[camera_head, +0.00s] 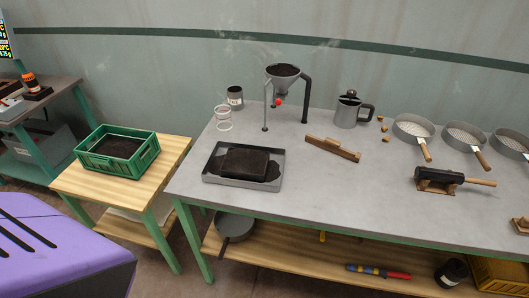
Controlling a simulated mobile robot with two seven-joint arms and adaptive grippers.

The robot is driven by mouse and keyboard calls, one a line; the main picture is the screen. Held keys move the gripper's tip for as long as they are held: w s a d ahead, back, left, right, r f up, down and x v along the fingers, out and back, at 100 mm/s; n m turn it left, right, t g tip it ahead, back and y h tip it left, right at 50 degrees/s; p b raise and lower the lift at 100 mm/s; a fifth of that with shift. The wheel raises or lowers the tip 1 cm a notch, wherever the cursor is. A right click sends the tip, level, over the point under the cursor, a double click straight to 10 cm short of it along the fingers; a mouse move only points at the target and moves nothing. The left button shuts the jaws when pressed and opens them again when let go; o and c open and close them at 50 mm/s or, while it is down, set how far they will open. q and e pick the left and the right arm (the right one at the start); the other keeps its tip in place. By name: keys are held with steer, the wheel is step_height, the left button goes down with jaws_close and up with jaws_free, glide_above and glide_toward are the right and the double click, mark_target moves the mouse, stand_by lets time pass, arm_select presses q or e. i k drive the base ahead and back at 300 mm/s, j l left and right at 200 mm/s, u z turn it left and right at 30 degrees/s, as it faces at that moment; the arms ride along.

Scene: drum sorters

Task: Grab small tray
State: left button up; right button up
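A small grey tray (240,187) with a raised rim lies flat near the front left of the grey worktable. A dark, block-shaped mass (246,162) sits in it, with dark loose material around it. Neither of my grippers is in view, so nothing of mine touches the tray here.
A green crate (120,171) with dark material stands on a lower wooden table (66,184) at left. Behind the tray are a wire-like cup (223,124), a grey can (235,100) and a funnel on a stand (283,85). A wooden piece (333,148) lies to the right.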

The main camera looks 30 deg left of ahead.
mark_target(243, 164)
steer(key=i+l+u, duration=0.6)
steer(key=i+j+u, duration=0.2)
steer(key=u, duration=0.25)
steer(key=i+j+u, duration=0.1)
steer(key=i+u, duration=0.2)
steer(key=u, duration=0.2)
